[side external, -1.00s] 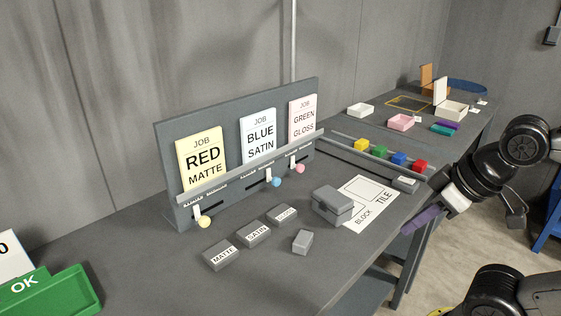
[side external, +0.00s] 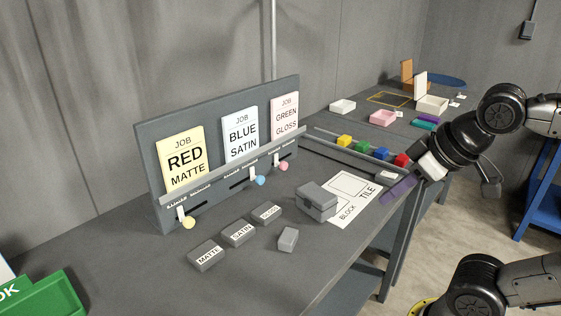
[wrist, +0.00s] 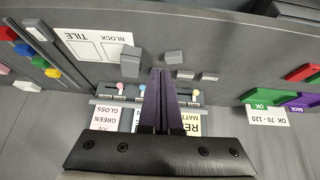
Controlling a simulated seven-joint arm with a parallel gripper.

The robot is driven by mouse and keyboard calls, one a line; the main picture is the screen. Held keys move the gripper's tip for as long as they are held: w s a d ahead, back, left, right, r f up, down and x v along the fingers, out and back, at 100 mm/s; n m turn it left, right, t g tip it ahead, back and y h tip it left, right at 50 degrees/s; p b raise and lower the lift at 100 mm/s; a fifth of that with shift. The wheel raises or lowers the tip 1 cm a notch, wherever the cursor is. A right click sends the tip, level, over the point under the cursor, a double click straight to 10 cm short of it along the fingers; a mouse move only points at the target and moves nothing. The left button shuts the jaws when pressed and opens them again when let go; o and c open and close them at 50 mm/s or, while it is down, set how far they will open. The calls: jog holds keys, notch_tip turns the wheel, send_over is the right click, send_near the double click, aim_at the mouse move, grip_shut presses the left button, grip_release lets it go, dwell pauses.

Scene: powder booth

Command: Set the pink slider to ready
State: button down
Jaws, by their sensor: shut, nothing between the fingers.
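The pink slider knob (side external: 284,166) is the rightmost of three knobs on the grey job board (side external: 215,122), under the GREEN GLOSS card (side external: 285,116). It sits in a dark slot beneath small labels too small to read. It also shows in the wrist view (wrist: 114,86), left of the fingers. The blue knob (side external: 261,180) and yellow knob (side external: 189,222) are on the same board. My gripper (side external: 397,189) has purple fingers, shut and empty, right of the board by the bench's right edge and apart from the slider. In the wrist view the fingers (wrist: 160,72) lie together.
A grey lidded box (side external: 316,202) and the BLOCK/TILE sheet (side external: 350,198) lie between the board and my gripper. MATTE, SATIN and GLOSS blocks (side external: 238,233) lie before the board. Coloured cubes (side external: 363,147) line a rail behind.

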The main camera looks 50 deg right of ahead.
jog(key=w+d+r+h, duration=0.1)
jog(key=w+d+r, duration=0.15)
jog(key=w, duration=0.45)
jog(key=w+d+r+h, duration=0.1)
jog(key=w+r, duration=0.3)
jog(key=w, duration=0.3)
jog(key=w+d+r, duration=0.2)
jog(key=w+r, duration=0.1)
jog(key=w, duration=0.4)
jog(key=w+d+f+g+h, duration=0.1)
jog(key=w+d+f+g, duration=0.1)
jog(key=w+f, duration=1.1)
jog(key=w+d, duration=0.1)
jog(key=w, duration=0.2)
jog(key=shift+d+f+g, duration=0.2)
jog(key=shift+d+g, duration=0.05)
jog(key=shift+g, duration=0.05)
